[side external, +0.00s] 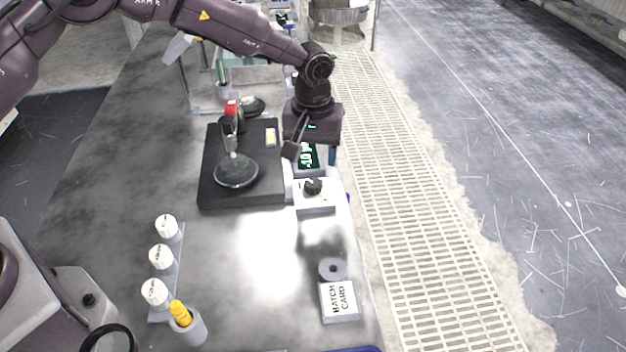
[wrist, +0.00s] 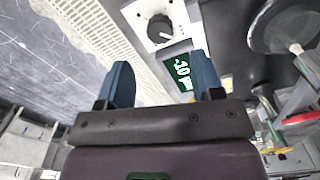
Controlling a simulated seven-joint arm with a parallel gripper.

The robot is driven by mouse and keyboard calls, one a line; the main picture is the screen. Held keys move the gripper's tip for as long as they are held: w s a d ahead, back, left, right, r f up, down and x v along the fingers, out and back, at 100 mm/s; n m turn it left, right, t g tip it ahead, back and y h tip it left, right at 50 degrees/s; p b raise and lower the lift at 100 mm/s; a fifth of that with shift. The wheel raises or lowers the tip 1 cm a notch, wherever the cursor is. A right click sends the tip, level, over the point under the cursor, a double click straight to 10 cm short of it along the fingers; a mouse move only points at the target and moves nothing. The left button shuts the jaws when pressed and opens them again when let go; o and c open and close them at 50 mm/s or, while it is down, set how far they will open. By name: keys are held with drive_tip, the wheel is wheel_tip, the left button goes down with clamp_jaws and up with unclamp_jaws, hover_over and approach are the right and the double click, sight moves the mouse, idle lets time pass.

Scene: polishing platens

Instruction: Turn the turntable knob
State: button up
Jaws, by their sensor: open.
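The knob (side external: 313,187) is a black dial on a white control box (side external: 316,207), just right of the black turntable unit. In the wrist view the knob (wrist: 160,28) with a pale pointer line lies beyond the fingertips, on its white box (wrist: 181,16). My gripper (wrist: 163,76) has two blue fingers, spread apart with nothing between them. It hangs above and behind the knob, apart from it; its fingertips are mostly hidden in the side view. The black base (side external: 215,188) carries a dark round platen (side external: 236,171).
A display (side external: 308,155) with green digits stands behind the knob; in the wrist view it reads about -10. A grey ring (side external: 332,268) and a batch card (side external: 340,301) lie in front. White-capped bottles (side external: 161,256) stand at left. A floor grating (side external: 400,200) runs along the right.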

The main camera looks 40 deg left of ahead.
sight(312, 183)
wheel_tip(312, 183, down, 8)
drive_tip(key=shift+r, duration=0.15)
drive_tip(key=c, duration=0.9)
